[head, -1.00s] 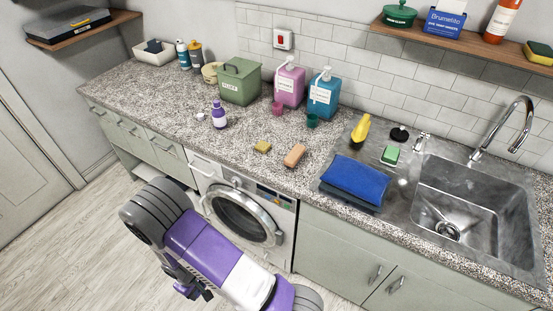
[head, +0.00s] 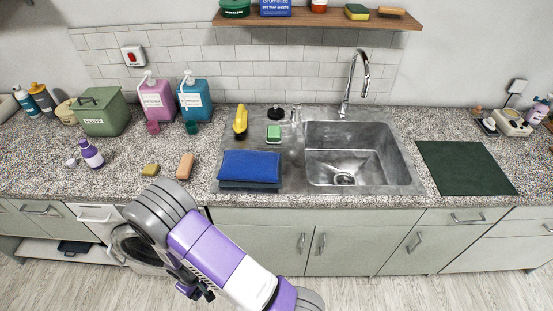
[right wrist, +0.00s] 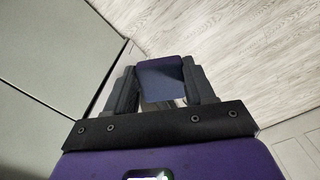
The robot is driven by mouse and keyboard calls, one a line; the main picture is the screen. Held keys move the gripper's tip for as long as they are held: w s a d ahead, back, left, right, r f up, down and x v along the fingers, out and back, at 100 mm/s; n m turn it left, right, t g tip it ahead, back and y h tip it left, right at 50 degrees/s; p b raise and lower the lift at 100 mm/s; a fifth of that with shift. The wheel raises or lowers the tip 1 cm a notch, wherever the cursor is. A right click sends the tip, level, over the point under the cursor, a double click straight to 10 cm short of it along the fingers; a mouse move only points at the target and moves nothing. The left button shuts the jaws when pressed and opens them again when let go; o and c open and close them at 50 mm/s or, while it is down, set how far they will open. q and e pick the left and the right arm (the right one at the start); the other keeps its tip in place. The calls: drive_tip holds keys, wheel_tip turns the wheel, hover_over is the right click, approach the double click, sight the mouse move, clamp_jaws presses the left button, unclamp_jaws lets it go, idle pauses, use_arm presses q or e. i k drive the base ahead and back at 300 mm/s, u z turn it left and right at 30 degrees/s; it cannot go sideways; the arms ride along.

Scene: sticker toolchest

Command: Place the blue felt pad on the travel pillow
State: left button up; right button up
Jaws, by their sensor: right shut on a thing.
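My right gripper (right wrist: 163,92) is shut on a small, flat, dark blue square, which looks like the blue felt pad (right wrist: 160,74). In the right wrist view the pad sits between the two dark fingers, with pale floor behind it. In the head view my right arm is low in front of the counter, and the pad cannot be made out there. A bright blue, soft-looking folded block (head: 250,166) lies on a darker layer left of the sink. I cannot tell whether it is the travel pillow; nothing else in view clearly is. My left gripper is not in view.
A sponge (head: 150,170) and an orange-brown block (head: 185,166) lie near the counter's front edge. The sink (head: 345,160) is at centre, with a yellow bottle (head: 240,120) and a green sponge (head: 274,133) beside it. A dark green mat (head: 465,168) lies bare on the right.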

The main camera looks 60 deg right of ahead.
sight(250, 161)
drive_tip(key=z, duration=1.5)
